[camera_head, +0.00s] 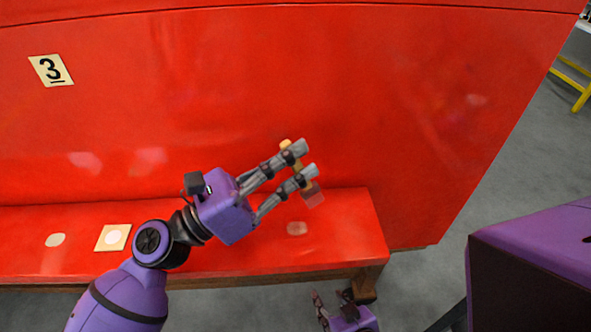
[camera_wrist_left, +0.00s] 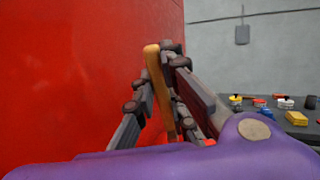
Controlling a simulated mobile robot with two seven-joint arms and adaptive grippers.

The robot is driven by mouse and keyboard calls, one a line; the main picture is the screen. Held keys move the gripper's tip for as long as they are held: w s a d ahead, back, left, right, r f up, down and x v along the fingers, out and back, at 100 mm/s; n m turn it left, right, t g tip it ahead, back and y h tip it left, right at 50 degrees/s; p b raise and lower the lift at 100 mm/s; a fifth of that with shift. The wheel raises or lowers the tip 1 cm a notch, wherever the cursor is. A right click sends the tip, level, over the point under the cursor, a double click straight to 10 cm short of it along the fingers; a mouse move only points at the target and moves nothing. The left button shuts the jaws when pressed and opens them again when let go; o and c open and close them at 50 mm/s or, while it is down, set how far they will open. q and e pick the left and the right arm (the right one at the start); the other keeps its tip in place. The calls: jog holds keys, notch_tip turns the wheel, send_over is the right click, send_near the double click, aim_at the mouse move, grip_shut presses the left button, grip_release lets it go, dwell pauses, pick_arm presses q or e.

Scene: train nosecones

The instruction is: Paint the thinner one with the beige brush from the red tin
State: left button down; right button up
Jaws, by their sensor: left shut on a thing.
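My left gripper (camera_head: 306,158) is shut on a brush in front of the large red panel. The brush's beige handle (camera_head: 285,145) sticks up past the fingers, and a pinkish-red block-like end (camera_head: 313,195) hangs below them. In the left wrist view the handle (camera_wrist_left: 158,85) stands upright, slightly tilted, between the fingers. My right gripper (camera_head: 333,299) is low in the head view, cut off by the bottom edge; its fingers look apart and empty.
A dark table (camera_wrist_left: 265,130) with several small coloured items, including a yellow block (camera_wrist_left: 296,118), stands farther off.

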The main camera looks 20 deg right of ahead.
pick_arm(q)
jog(key=shift+r, duration=1.5)
